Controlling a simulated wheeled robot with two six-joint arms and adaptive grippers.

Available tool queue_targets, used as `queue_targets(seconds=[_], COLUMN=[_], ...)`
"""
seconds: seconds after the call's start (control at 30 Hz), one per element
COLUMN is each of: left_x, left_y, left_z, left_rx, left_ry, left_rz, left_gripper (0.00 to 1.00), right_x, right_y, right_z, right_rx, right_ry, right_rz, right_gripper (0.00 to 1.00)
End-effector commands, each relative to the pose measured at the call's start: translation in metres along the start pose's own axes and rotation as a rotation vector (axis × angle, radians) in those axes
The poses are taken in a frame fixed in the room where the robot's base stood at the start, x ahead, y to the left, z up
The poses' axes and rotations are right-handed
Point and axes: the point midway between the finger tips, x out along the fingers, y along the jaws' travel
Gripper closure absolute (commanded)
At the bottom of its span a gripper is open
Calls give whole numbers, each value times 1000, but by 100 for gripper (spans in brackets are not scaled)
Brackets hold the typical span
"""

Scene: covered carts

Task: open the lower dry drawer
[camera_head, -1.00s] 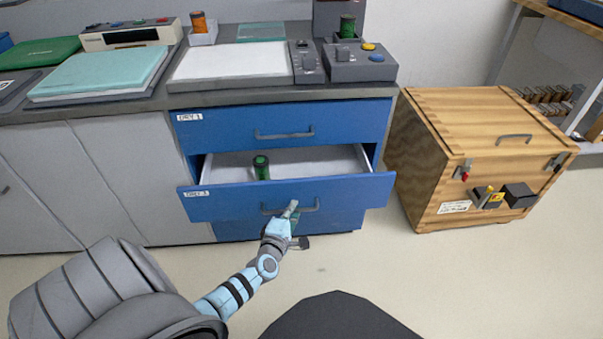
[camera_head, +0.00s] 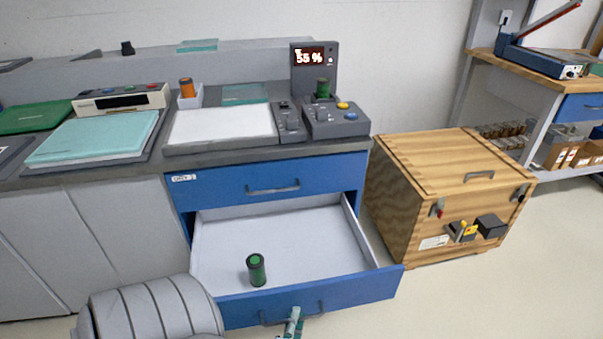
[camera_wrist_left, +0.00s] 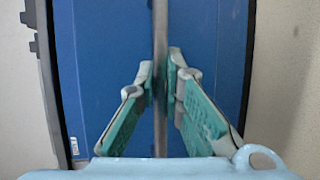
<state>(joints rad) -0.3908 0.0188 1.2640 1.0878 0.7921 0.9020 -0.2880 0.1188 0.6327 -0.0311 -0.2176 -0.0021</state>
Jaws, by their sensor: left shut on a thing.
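The lower dry drawer (camera_head: 340,293) is blue with a white inside and stands pulled far out below the upper drawer. A green and black cylinder (camera_head: 256,270) stands upright inside it near the front. My left gripper (camera_head: 293,318) is at the drawer's front, at the bottom edge of the head view. In the left wrist view its fingers (camera_wrist_left: 160,85) are shut around the grey bar handle (camera_wrist_left: 160,40), with the blue drawer front (camera_wrist_left: 95,60) behind. The handle's ends partly show in the head view (camera_head: 321,307). My right gripper is not in view.
The upper blue drawer (camera_head: 225,185) is closed. A wooden crate (camera_head: 400,205) stands right of the drawer, with its front near the drawer's right corner. The counter above holds a white board (camera_head: 220,124) and a display reading 55 % (camera_head: 314,56). Floor is clear at lower right.

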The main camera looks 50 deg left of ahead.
Motion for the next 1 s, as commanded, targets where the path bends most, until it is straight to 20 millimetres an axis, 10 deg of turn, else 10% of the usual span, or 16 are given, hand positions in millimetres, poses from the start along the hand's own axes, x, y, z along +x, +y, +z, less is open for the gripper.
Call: queue_targets(seconds=[0.33,0.5,1.0], left_x=[-2,-2,-7], left_y=[-2,-2,28], left_z=[-2,1,5], left_rx=[3,4,-1], left_ry=[5,-1,-5], left_rz=[-2,-2,2], left_gripper=[100,70,70], right_x=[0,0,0], right_y=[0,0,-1], right_z=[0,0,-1], right_rx=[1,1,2], right_ry=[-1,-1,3], right_rz=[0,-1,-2], right_gripper=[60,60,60])
